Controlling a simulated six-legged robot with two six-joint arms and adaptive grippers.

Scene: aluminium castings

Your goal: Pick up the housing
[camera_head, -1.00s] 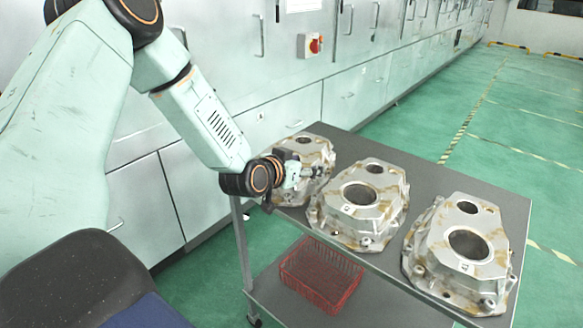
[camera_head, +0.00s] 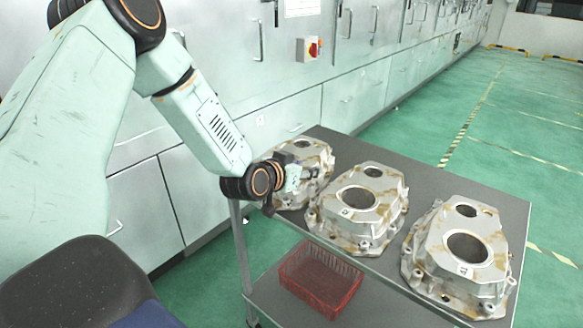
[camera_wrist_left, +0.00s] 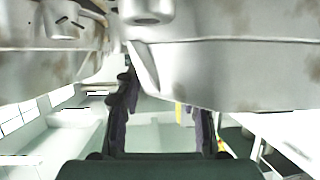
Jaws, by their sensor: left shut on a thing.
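Three grey cast-metal housings with brown stains stand in a row on a cart. The left housing (camera_head: 313,156) is partly hidden by my left gripper (camera_head: 306,174), which is at its near left side and shut on it. The middle housing (camera_head: 355,205) and the right housing (camera_head: 462,255) stand clear of the gripper. In the left wrist view the housing's metal wall (camera_wrist_left: 225,75) fills the top, with the dark fingers of the gripper (camera_wrist_left: 165,98) reaching up to it. The exact contact is hard to see. My right gripper is not in view.
The grey cart top (camera_head: 425,185) has bare strips around the housings. A red wire basket (camera_head: 320,280) sits on the lower shelf. Pale green cabinets (camera_head: 225,75) line the wall behind. Open green floor (camera_head: 480,125) lies beyond the cart.

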